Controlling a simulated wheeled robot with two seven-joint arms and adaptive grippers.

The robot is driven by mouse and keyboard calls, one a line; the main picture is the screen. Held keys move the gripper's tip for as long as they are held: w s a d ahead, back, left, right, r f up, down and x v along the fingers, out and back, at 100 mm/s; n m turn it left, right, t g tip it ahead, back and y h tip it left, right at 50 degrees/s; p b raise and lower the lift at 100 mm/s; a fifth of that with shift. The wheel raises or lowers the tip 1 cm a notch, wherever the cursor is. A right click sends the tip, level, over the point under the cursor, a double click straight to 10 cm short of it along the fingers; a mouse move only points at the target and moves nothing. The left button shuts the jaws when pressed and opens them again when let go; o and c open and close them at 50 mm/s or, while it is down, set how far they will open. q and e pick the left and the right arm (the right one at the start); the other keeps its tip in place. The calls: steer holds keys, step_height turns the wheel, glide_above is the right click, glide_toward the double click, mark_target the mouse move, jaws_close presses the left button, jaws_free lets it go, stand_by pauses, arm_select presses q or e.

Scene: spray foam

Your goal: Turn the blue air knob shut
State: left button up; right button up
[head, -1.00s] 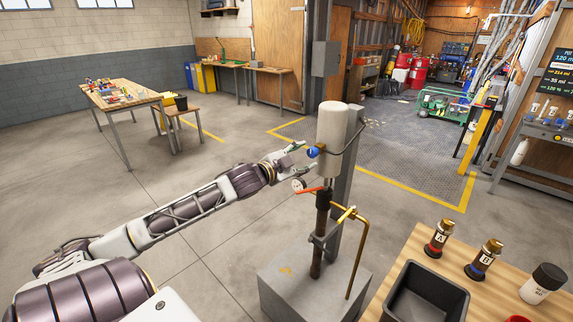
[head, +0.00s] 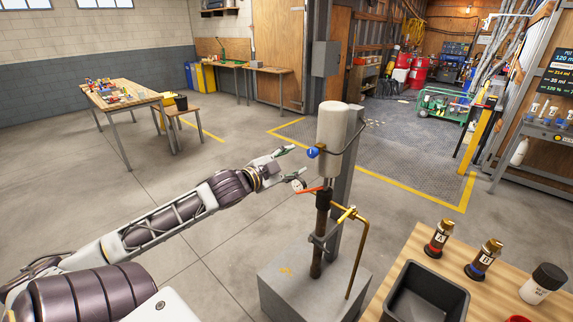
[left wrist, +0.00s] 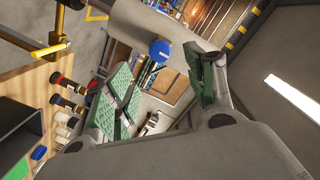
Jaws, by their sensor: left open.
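The blue air knob (head: 313,152) is on the left side of a pale upright cylinder (head: 332,140) on the post stand. My left gripper (head: 289,161) is open just left of the knob, with a visible gap between them. In the left wrist view the knob (left wrist: 160,49) shows as a round blue face beyond the open fingers (left wrist: 165,66), between their tips. The fingers have green pads and hold nothing. My right gripper is out of view.
Below the knob are a round gauge (head: 298,184), an orange-red lever (head: 311,190) and a brass pipe (head: 362,245). The post stands on a grey block (head: 285,285). A wooden table with a black tray (head: 428,293) and bottles is at lower right.

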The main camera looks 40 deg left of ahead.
arm_select(q)
steer(key=shift+s+r, duration=0.1)
steer(key=shift+s, duration=0.7)
stand_by(0.4)
